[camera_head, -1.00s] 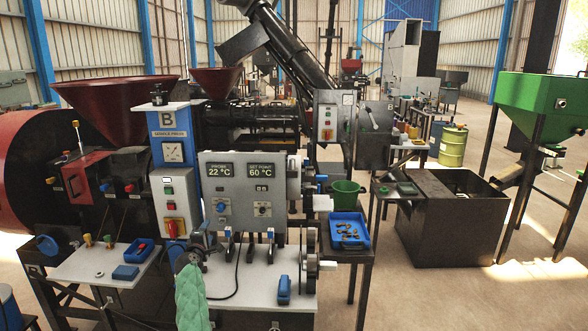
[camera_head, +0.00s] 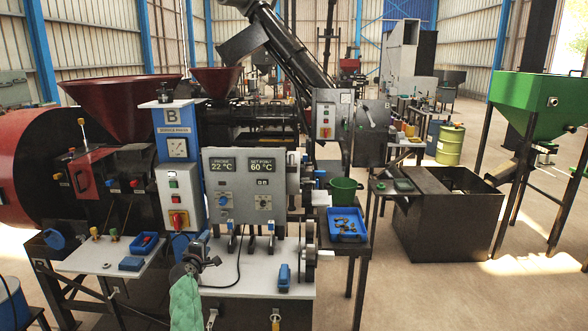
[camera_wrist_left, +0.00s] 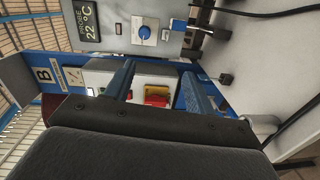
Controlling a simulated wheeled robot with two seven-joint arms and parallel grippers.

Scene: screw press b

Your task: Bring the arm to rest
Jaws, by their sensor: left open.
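My left gripper (camera_head: 204,252) is at the lower middle of the head view, its sleeve green, in front of the white worktop of the screw press. In the left wrist view its two blue fingers (camera_wrist_left: 157,90) stand apart with nothing between them. Beyond them are the switch box with a red and yellow knob (camera_wrist_left: 157,96) and the control panel (camera_wrist_left: 150,25) reading 22 °C. In the head view the control panel (camera_head: 240,215) shows 22 °C and 60 °C, and the switch box (camera_head: 180,196) stands left of it. My right gripper is not in view.
The white worktop (camera_head: 255,275) bears several upright black clips and a blue object (camera_head: 284,277). A blue tray (camera_head: 347,233) with small parts and a green bucket (camera_head: 343,190) stand to the right. A large dark bin (camera_head: 450,225) is farther right, with open floor in front.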

